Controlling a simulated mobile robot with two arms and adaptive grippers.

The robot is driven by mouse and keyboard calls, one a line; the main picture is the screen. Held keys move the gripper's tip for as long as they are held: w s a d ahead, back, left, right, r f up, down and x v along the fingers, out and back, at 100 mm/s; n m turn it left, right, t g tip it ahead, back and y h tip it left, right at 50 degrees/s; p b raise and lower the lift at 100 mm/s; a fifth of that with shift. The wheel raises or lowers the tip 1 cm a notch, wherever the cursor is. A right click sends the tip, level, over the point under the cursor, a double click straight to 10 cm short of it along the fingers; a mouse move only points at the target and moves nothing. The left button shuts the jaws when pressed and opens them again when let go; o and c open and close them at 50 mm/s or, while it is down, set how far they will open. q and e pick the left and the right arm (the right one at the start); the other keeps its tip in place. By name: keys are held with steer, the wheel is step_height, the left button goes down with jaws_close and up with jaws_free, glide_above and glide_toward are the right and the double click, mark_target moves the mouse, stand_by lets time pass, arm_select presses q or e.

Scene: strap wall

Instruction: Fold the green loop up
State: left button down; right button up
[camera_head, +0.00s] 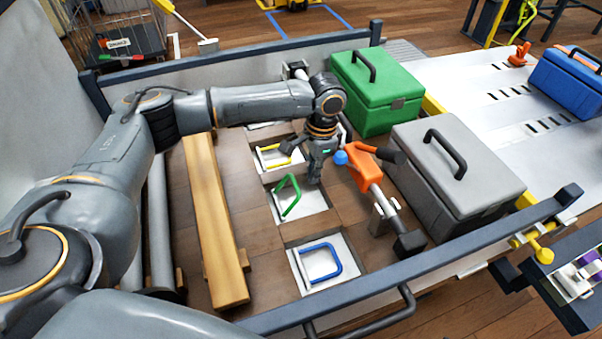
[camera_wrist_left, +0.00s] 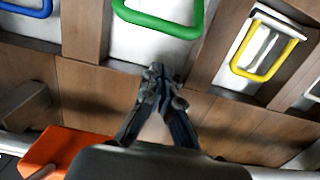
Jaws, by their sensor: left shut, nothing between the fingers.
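My right gripper is out of view.
A yellow loop (camera_head: 275,164) lies behind, a blue loop (camera_head: 337,260) in front. An orange-handled clamp-like tool (camera_head: 364,169) lies right of my gripper, near green (camera_head: 385,90) and grey cases (camera_head: 448,185). A wooden beam (camera_head: 213,215) lies left. Dark rails border the bed.

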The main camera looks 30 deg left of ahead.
arm_select(q)
steer(key=shift+s+a+r, duration=0.45)
steer(key=shift+s+a, duration=0.15)
steer(key=shift+s+a+r, duration=0.4)
steer(key=shift+s+a, duration=0.15)
steer(key=shift+s, duration=0.05)
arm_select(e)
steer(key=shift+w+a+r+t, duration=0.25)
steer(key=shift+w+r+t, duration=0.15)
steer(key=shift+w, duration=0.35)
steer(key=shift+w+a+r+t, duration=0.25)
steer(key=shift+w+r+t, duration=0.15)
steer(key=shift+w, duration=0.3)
arm_select(q)
steer(key=p, duration=0.2)
steer(key=shift+s+a+r+t+h+p, duration=0.1)
steer(key=shift+r+t+h+p, duration=0.1)
steer(key=shift+t+h+p, duration=0.15)
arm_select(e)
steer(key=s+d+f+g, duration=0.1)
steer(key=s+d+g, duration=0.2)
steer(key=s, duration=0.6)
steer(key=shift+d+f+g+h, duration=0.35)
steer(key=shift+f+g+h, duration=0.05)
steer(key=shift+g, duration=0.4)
arm_select(q)
steer(key=shift+p, duration=0.35)
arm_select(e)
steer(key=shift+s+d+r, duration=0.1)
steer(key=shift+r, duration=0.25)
